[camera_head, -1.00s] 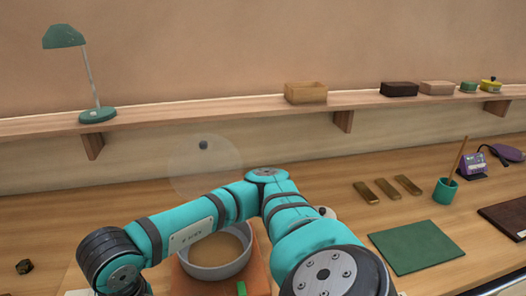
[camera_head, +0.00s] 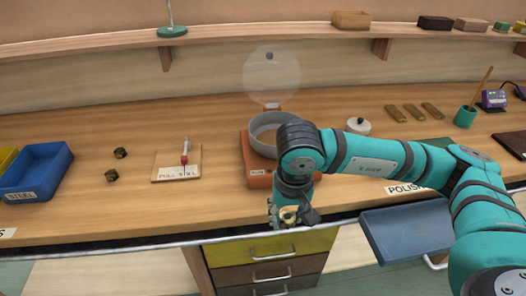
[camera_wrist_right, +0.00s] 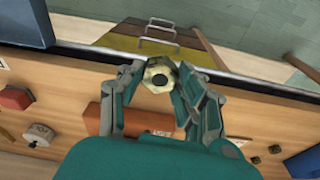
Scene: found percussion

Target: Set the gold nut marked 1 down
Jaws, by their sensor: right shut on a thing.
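My right gripper (camera_head: 284,218) is shut on a gold nut (camera_head: 288,214). It holds the nut over the front edge of the bench, in front of the orange base (camera_head: 257,172). In the right wrist view the gold nut (camera_wrist_right: 158,76) sits between the two fingertips of the right gripper (camera_wrist_right: 158,70), its round hole facing the camera. I cannot read a mark on it. Two dark, brownish nuts (camera_head: 120,153) (camera_head: 111,175) lie on the bench (camera_head: 215,205) at the left. My left gripper is not in view.
A small board with a red-tipped lever (camera_head: 185,158) lies right of the loose nuts. A blue bin (camera_head: 36,168) stands far left. A grey round pan (camera_head: 264,127) sits on the orange base, partly behind my arm. A blue tray (camera_head: 415,232) juts out below the bench edge.

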